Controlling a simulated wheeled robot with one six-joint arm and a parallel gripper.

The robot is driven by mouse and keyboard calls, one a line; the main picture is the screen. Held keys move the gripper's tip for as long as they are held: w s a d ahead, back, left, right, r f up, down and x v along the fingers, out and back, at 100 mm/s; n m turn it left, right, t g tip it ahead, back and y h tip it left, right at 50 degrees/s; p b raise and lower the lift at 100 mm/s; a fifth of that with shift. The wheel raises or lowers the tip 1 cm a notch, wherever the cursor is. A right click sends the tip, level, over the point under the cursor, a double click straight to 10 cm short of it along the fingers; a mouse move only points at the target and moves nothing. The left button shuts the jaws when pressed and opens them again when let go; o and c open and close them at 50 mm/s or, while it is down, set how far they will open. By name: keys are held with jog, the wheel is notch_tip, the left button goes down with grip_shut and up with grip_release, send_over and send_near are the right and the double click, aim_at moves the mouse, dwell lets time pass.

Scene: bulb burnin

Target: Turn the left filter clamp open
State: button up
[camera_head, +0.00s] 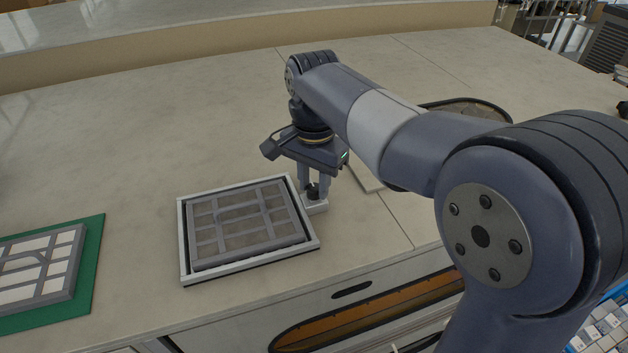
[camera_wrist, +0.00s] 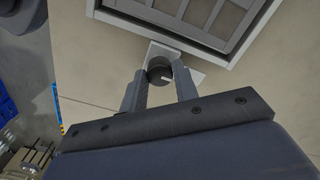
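A filter (camera_head: 245,222) with a grey grille and dusty brown panels sits in a white-rimmed frame (camera_head: 184,245) on the counter. The frame's corner also shows in the wrist view (camera_wrist: 190,43). A clamp with a round black knob (camera_head: 313,190) on a pale base plate (camera_head: 316,208) stands at the frame's right side. In the wrist view the knob (camera_wrist: 159,70) has a white mark. My gripper (camera_head: 314,188) points down over it, one finger on each side, with small gaps seeming to show. No other clamp is visible; my arm hides some counter.
A second filter (camera_head: 40,268) with cleaner white panels lies on a green mat (camera_head: 88,265) at left. A dark-rimmed oval object (camera_head: 465,106) lies behind my arm. A pale flat piece (camera_head: 366,178) lies right of the clamp. The counter behind the frame is clear.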

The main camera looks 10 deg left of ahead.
aim_at(314, 187)
jog(key=o, duration=0.4)
jog(key=shift+r, duration=0.1)
notch_tip(314, 187, up, 11)
jog(key=shift+f+b, duration=0.2)
jog(key=shift+b, duration=0.2)
notch_tip(314, 187, down, 11)
jog(key=shift+r+p, duration=0.1)
jog(key=shift+p, duration=0.3)
dwell(0.5)
jog(key=shift+r, duration=0.1)
